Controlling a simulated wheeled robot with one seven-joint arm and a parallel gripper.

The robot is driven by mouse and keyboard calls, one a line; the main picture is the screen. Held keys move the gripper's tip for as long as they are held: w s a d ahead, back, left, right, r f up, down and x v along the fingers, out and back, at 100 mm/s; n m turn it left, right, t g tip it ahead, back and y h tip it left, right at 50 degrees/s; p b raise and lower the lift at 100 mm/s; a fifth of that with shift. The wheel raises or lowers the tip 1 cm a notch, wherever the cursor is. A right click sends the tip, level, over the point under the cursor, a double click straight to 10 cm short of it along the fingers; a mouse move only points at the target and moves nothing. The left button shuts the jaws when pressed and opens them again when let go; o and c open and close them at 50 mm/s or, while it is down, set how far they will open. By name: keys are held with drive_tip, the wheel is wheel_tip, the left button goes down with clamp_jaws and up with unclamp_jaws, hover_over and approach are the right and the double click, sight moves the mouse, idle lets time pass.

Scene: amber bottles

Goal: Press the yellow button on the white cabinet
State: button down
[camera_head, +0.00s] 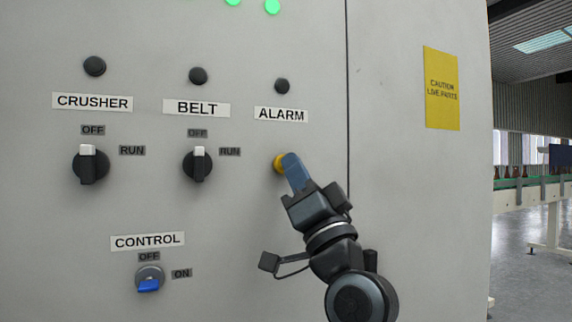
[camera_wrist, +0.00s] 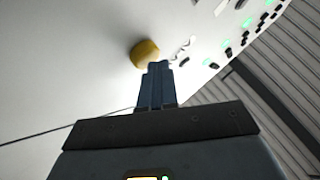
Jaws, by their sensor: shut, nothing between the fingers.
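The white cabinet (camera_head: 220,260) fills most of the head view. Its yellow button (camera_head: 279,162) sits below the ALARM label and is partly hidden behind my fingers. My gripper (camera_head: 290,158) is shut and empty, with its fingertips at the right side of the button in the head view. In the wrist view the yellow button (camera_wrist: 145,53) stands out from the panel just beyond and left of my closed fingertips (camera_wrist: 159,66). I cannot tell whether the tips touch it.
CRUSHER (camera_head: 88,164) and BELT (camera_head: 198,164) switches are left of the button. A blue-handled CONTROL switch (camera_head: 149,280) is lower left. A yellow caution sign (camera_head: 441,88) is at right. A conveyor with amber bottles (camera_head: 537,173) stands far right.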

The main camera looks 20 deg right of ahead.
drive_tip(key=shift+s, duration=0.75)
drive_tip(key=shift+s+p, duration=0.1)
drive_tip(key=shift+p, duration=0.2)
drive_tip(key=s+p, duration=0.1)
drive_tip(key=s, duration=0.3)
drive_tip(key=shift+s+p, duration=0.3)
drive_tip(key=shift+s, duration=0.1)
